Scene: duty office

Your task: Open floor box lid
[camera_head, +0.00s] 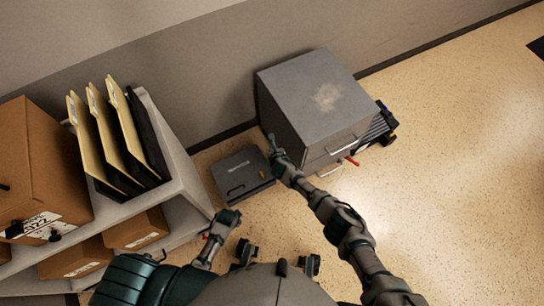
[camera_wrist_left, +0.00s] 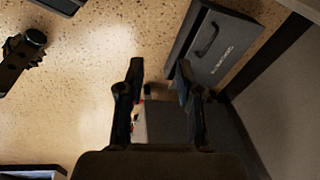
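The grey floor box (camera_head: 238,168) sits on the floor between the shelf and the grey cabinet, with a dark handle and a small orange part on it. Its lid looks shut. The box also shows at the upper right of the left wrist view (camera_wrist_left: 232,50), with its handle and pale lettering. My left gripper (camera_head: 228,217) is below the box in the head view. Its fingers are apart and empty in the left wrist view (camera_wrist_left: 158,72). My right gripper (camera_head: 274,145) is by the box's right edge, in front of the cabinet; its finger opening is too small to tell.
A grey cabinet (camera_head: 310,95) with a red-marked handle stands right of the box. A white shelf (camera_head: 185,190) with folders (camera_head: 115,135) and cardboard boxes (camera_head: 50,180) stands left. The wall is behind.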

